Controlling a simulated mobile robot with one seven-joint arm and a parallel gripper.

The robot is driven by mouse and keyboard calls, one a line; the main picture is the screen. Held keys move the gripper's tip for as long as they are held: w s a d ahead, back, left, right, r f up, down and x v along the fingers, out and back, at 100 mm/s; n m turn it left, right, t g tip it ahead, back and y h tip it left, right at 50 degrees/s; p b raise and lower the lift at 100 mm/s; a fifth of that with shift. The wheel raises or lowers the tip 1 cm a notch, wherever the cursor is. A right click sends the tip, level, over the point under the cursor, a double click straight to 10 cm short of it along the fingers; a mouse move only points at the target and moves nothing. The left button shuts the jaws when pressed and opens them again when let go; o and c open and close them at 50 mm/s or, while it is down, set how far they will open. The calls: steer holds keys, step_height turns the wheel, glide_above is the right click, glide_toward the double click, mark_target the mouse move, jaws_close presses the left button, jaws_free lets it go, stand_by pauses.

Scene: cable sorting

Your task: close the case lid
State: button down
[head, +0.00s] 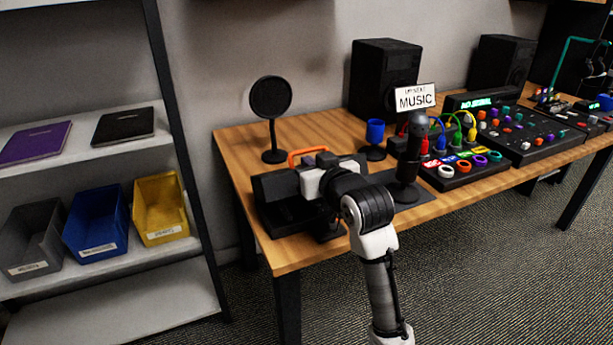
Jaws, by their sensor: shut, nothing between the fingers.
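A black case (274,212) sits at the left end of the wooden table, its dark interior partly showing. An orange handle (306,153) shows at its back, just behind my gripper. My gripper (314,178) is over the right part of the case, shut and empty. My wrist and arm cover the right side of the case and much of the lid area. I cannot tell the lid's exact angle or whether my fingertips touch it, since the fingers are mostly hidden.
A black microphone (407,165) on a stand is close to the right of my arm. A round pop filter (271,100) stands behind the case. A blue cup-shaped item (375,132), cable panel (470,170) and speaker (383,75) are further right. Shelves with bins (97,222) stand left.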

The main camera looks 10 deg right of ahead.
steer(key=s+f+t+b, duration=0.1)
steer(key=b, duration=0.1)
steer(key=s+f+t+b, duration=0.1)
steer(key=f+t+y+b, duration=0.1)
steer(key=f+b, duration=0.1)
steer(key=shift+s+d+b, duration=0.3)
steer(key=shift+s+d, duration=0.1)
steer(key=shift+s+d+f+b, duration=0.2)
steer(key=shift+s+f+b, duration=0.45)
steer(key=shift+b, duration=0.25)
steer(key=shift+s+d+f+b, duration=0.1)
steer(key=shift+s+f+b, duration=0.1)
steer(key=shift+f+b, duration=0.3)
steer(key=shift+f, duration=0.2)
